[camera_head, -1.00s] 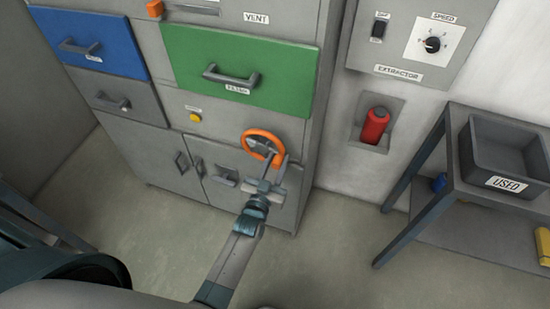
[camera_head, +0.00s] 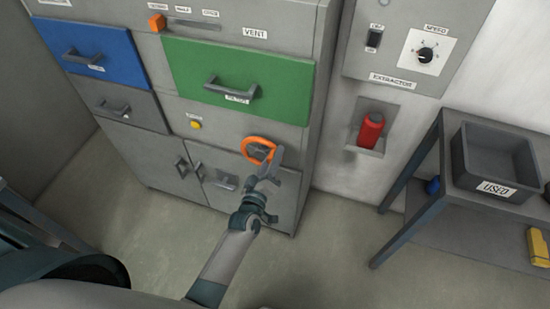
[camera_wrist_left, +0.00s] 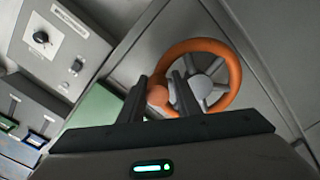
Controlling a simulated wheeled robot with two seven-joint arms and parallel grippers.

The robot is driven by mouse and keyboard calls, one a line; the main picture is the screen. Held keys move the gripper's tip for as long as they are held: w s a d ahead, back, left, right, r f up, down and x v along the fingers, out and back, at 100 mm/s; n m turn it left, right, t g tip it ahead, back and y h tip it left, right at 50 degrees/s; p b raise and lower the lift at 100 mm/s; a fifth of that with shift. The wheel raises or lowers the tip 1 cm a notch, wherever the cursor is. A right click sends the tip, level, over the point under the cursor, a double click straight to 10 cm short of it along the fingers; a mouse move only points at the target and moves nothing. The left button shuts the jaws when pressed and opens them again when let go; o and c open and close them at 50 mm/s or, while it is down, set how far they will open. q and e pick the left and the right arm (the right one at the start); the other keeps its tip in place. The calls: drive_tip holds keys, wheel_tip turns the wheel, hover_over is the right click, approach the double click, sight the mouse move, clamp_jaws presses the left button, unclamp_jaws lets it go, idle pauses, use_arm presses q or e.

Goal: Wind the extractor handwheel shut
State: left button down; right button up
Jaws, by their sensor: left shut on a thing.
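The extractor handwheel (camera_head: 251,142) is an orange ring on the front of the grey cabinet, below the green drawer. In the left wrist view the handwheel (camera_wrist_left: 236,76) shows its orange rim, grey hub and spokes, with an orange knob (camera_wrist_left: 157,95) at the rim. My left gripper (camera_head: 269,163) covers the lower right part of the wheel in the head view. In the left wrist view the fingers of my left gripper (camera_wrist_left: 160,84) stand either side of the knob and are shut on it. My right gripper is not in view.
The green drawer (camera_head: 240,85) and its handle jut out above the wheel. A blue drawer (camera_head: 85,45) is at upper left. A red canister (camera_head: 370,130) sits in a wall recess under the extractor panel (camera_head: 405,45). A side table with a grey USED bin (camera_head: 490,150) stands at right.

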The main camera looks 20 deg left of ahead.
sight(261, 143)
use_arm(q)
drive_tip(key=n, duration=0.2)
drive_tip(key=shift+s+a+r+n, duration=0.15)
drive_tip(key=shift+r+n, duration=0.25)
drive_tip(key=n, duration=0.1)
drive_tip(key=a+r+n, duration=0.1)
drive_tip(key=shift+a+n, duration=0.15)
drive_tip(key=shift+n, duration=0.25)
drive_tip(key=a+n, duration=0.1)
drive_tip(key=n, duration=0.1)
drive_tip(key=a+r+n, duration=0.1)
drive_tip(key=n, duration=0.1)
drive_tip(key=shift+w+a+n, duration=0.2)
drive_tip(key=shift+a+n, duration=0.25)
drive_tip(key=shift+n, duration=0.15)
drive_tip(key=shift+w+r, duration=0.1)
drive_tip(key=shift+r, duration=0.1)
drive_tip(key=c, duration=1.5)
unclamp_jaws()
drive_tip(key=shift+o, duration=0.2)
drive_tip(key=shift+s+a, duration=0.15)
drive_tip(key=shift+s, duration=0.05)
